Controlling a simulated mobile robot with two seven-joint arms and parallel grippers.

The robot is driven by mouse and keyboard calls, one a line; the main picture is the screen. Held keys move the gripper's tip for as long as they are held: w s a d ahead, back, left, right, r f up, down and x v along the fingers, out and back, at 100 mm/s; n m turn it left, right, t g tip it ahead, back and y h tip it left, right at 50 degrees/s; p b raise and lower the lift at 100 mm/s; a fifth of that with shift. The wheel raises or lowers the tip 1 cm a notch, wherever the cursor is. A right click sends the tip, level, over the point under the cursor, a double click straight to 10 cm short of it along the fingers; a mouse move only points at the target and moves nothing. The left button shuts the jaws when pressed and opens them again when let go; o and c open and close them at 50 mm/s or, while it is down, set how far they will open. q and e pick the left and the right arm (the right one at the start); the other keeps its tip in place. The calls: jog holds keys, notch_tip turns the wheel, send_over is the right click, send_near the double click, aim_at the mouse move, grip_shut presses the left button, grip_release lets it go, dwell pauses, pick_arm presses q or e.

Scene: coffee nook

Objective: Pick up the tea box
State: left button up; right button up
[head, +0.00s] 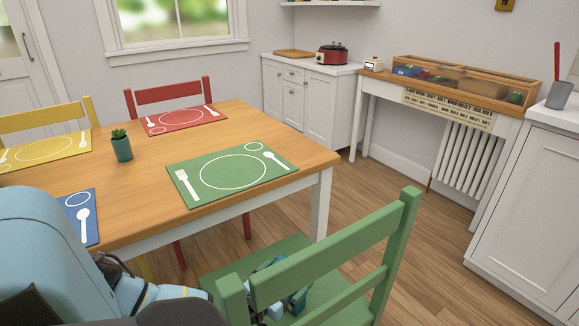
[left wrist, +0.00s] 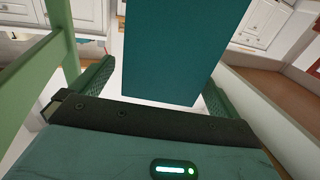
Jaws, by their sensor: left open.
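A teal box (left wrist: 170,50), which I take to be the tea box, stands large in the left wrist view and runs out of the top of the picture. My left gripper (left wrist: 160,80) is open, with one dark green finger on each side of the box. A gap shows between the left finger and the box; I cannot tell whether the right finger touches it. In the head view my left gripper (head: 290,290) is low behind the green chair's back, mostly hidden, and I cannot separate the box from it there. My right gripper is not in view.
The green chair (head: 385,255) stands close around my left arm. The wooden table (head: 145,215) holds placemats and a small potted plant (head: 121,146). A side table with a wooden divided case (head: 465,80) stands at the back right. Floor is clear between them.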

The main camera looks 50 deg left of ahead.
pick_arm(q)
jog(key=w, duration=0.1)
jog(key=w+a, duration=0.1)
jog(key=w, duration=0.1)
jog(key=shift+w, duration=0.2)
jog(key=shift+r, duration=0.1)
jog(key=c, duration=1.4)
jog(key=shift+o, duration=0.2)
